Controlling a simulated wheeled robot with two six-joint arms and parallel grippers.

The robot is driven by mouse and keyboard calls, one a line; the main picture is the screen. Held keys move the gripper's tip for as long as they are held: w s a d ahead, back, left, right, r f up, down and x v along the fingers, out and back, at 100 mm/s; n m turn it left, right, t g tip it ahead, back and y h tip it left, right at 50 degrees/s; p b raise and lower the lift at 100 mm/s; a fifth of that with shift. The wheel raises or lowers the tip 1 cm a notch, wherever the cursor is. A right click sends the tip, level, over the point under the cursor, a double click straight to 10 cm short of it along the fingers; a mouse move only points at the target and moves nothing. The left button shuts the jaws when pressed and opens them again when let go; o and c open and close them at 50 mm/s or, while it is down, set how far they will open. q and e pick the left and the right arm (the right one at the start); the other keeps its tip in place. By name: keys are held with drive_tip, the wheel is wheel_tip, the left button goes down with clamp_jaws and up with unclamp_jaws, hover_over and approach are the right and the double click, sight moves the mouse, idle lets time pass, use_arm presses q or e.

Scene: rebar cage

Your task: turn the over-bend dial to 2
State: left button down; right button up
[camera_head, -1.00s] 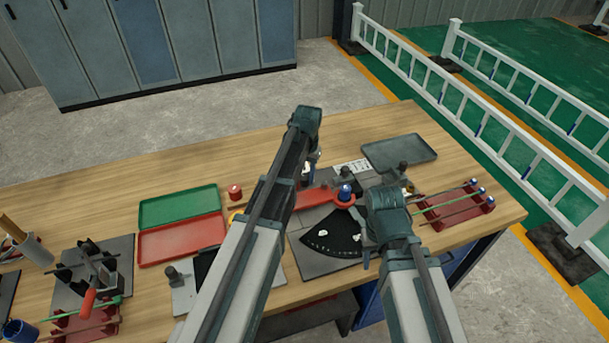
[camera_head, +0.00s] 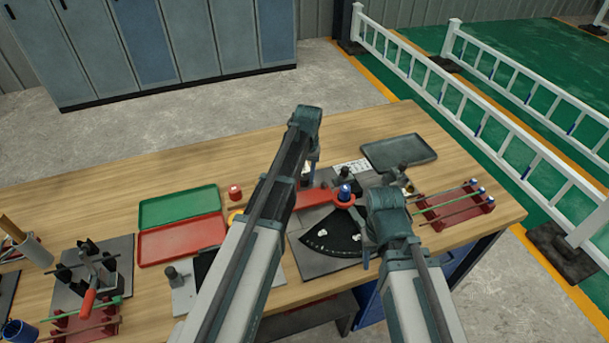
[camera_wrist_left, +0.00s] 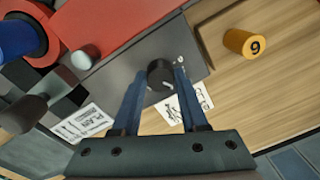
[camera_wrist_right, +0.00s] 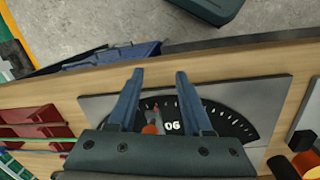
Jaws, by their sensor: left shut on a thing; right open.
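The small black dial (camera_wrist_left: 161,74) sits on a grey plate in the left wrist view, with a pale mark on its top. My left gripper (camera_wrist_left: 161,80) has its two blue fingers on either side of the dial, closed on it. The number it points to is too small to read. In the head view my left arm hides the dial, and only part of the left gripper (camera_head: 313,158) shows. My right gripper (camera_wrist_right: 158,75) is open and empty over the black angle scale (camera_wrist_right: 225,117); it also shows in the head view (camera_head: 367,257).
A red lever (camera_head: 315,198) with a blue-capped pivot (camera_head: 345,193) lies by the scale. White printed cards (camera_wrist_left: 190,102) lie close to the dial. An orange cylinder marked 9 (camera_wrist_left: 245,42) stands on the wood. Green (camera_head: 180,207) and red (camera_head: 182,241) trays lie to the left.

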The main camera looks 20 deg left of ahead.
sight(307, 178)
use_arm(q)
drive_tip(key=shift+c, duration=2.2)
unclamp_jaws()
drive_tip(key=shift+r, duration=0.15)
use_arm(e)
drive_tip(key=shift+r, duration=0.15)
use_arm(q)
wheel_tip(307, 178, up, 14)
drive_tip(key=p, duration=1.3)
drive_tip(key=shift+d+f+p, duration=0.25)
drive_tip(key=shift+p, duration=0.15)
use_arm(e)
wheel_tip(307, 178, up, 14)
drive_tip(key=shift+f, duration=0.25)
use_arm(q)
drive_tip(key=shift+d, duration=0.1)
drive_tip(key=s+d+f+m+b, duration=0.2)
drive_tip(key=s+d, duration=0.4)
drive_tip(key=s, duration=0.6)
drive_tip(key=s+d+f+m+b, duration=0.3)
drive_tip(key=s+d, duration=0.3)
drive_tip(key=s, duration=0.6)
drive_tip(key=shift+y, duration=0.3)
use_arm(e)
wheel_tip(307, 178, down, 5)
drive_tip(key=shift+f, duration=0.1)
